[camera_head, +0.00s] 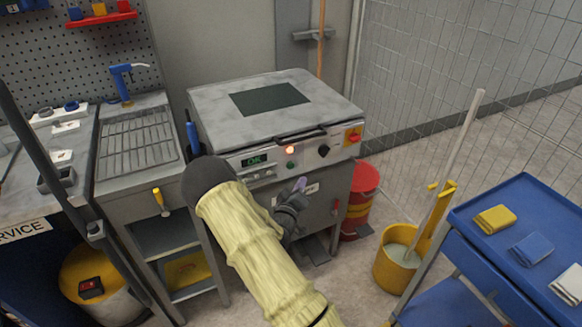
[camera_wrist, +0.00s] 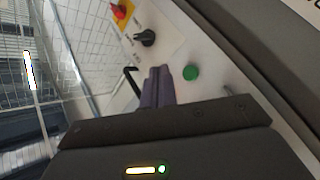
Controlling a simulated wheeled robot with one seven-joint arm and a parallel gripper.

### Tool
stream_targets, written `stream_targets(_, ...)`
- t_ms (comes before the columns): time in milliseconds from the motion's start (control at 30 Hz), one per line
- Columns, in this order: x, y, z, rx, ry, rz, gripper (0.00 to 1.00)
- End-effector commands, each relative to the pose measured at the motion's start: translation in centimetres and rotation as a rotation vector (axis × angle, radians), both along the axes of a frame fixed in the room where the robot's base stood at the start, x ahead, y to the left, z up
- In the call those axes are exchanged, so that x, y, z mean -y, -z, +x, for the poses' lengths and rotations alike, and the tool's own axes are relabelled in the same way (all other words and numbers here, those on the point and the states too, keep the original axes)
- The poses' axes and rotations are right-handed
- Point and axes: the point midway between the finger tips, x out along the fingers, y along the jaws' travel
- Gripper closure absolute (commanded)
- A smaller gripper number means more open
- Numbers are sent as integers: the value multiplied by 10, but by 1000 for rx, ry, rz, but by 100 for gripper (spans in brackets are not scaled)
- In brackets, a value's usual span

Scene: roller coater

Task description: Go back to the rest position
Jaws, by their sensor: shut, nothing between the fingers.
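My gripper (camera_head: 300,185) is in front of the roller coater's front panel in the head view, at the end of my yellow-sleeved arm. In the wrist view, its purple fingers (camera_wrist: 158,86) are together with nothing between them. The roller coater (camera_head: 208,96) has its grey lid down. Its front panel carries a lit display reading OK (camera_head: 254,160), a lit orange lamp (camera_head: 289,150), a green button (camera_head: 291,165), a black knob (camera_head: 323,150) and a red switch on yellow (camera_head: 353,137). In the wrist view the green button (camera_wrist: 190,73) is beside the fingertips; contact cannot be told.
A red bin (camera_head: 366,180) and a yellow mop bucket (camera_head: 396,268) stand right of the machine. A blue cart (camera_head: 520,215) with folded cloths is at the right. A bench with a rack (camera_head: 138,143) is at the left. Floor shows between bin and cart.

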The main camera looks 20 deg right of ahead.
Motion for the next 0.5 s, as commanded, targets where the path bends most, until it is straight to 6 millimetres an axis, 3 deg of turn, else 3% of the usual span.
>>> stream_targets(367, 0, 0, 0, -2, 0, 12, 100)
stream_targets(500, -1, 1, -1, -27, 3, 114, 100)
